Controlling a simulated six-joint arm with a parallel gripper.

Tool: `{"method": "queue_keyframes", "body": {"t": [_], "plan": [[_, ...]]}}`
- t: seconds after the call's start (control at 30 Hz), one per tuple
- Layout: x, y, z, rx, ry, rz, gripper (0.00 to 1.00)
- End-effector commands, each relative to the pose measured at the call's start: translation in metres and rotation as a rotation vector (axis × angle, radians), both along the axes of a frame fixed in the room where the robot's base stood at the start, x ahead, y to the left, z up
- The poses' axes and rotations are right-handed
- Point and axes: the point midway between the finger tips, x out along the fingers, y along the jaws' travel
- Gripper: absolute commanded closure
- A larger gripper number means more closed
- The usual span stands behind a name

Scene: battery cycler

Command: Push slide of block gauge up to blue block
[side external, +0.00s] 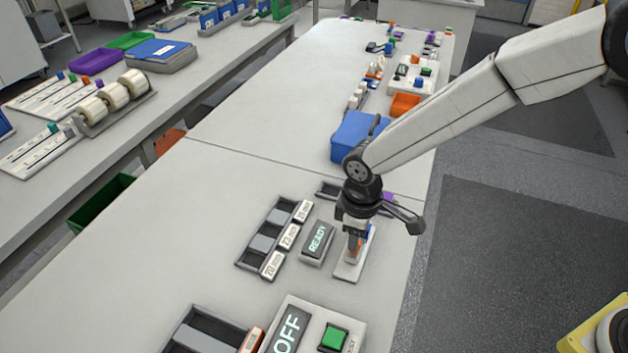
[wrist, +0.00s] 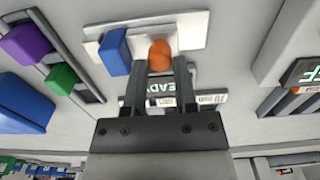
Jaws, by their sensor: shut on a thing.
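The block gauge has a white base plate (side external: 346,272) on the table under my gripper. It also shows in the wrist view (wrist: 192,28). A rounded orange knob, the gauge's slide (wrist: 159,54), sits on it; the slide also shows in the side view (side external: 353,253). The blue block (wrist: 115,52) stands on the plate to the left of the slide in the wrist view, with a narrow gap between them. My gripper (wrist: 160,66) points down and is shut on the orange slide. In the side view my gripper (side external: 355,238) hides much of the gauge and the blue block.
A READY display (side external: 318,241) stands close beside the gauge. Beyond it is a dark rack with labelled slots (side external: 264,243). A dark tray with a purple block (wrist: 26,42) and a green block (wrist: 62,78) lies nearby. A blue bin (side external: 350,135) stands farther back.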

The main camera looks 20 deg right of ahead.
Motion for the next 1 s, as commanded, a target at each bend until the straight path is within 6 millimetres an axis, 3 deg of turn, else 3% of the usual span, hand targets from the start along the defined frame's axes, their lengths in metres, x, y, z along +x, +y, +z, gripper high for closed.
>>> {"method": "queue_keyframes", "body": {"t": [1.0], "plan": [[0.0037, -0.004, 0.0001, -0.001, 0.001, 0.0, 1.0]]}}
